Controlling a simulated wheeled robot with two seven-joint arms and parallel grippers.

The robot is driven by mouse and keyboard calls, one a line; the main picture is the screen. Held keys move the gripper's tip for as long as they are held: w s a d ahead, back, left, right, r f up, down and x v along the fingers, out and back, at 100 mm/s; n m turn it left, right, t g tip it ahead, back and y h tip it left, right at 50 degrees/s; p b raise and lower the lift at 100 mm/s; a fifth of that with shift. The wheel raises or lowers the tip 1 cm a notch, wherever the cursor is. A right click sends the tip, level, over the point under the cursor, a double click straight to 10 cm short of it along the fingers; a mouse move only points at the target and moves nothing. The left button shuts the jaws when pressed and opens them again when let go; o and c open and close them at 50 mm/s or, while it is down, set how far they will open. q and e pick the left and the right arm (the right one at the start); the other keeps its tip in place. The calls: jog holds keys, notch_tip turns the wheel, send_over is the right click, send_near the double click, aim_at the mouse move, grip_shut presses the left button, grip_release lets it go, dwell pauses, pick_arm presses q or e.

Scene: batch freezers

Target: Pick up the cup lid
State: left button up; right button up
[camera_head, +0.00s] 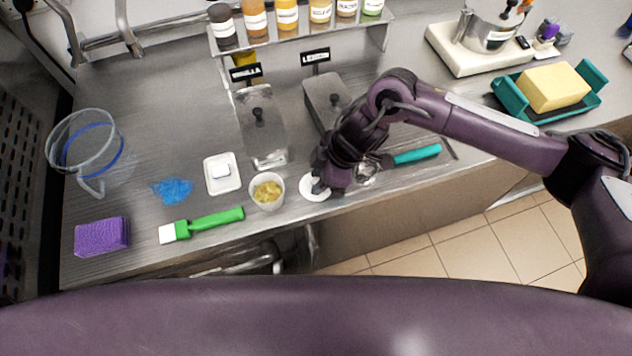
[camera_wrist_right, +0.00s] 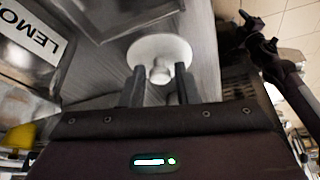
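The white round cup lid (camera_head: 312,190) lies on the steel counter near its front edge, just right of a white cup (camera_head: 267,207) holding something yellow. My right gripper (camera_head: 322,187) is low over the lid and hides part of it. In the right wrist view the lid (camera_wrist_right: 160,48) shows its small central knob between the two dark fingertips of the right gripper (camera_wrist_right: 161,85). The fingers are apart, one on each side of the knob, with a gap visible. My left gripper is in neither view.
Two lidded metal containers (camera_head: 262,125) stand behind the cup and lid. A turquoise-handled tool (camera_head: 417,154) lies right of the gripper. A green brush (camera_head: 215,219), a small white dish (camera_head: 222,184) and a purple sponge (camera_head: 102,236) lie to the left.

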grip_shut()
jog(key=shift+r, duration=0.15)
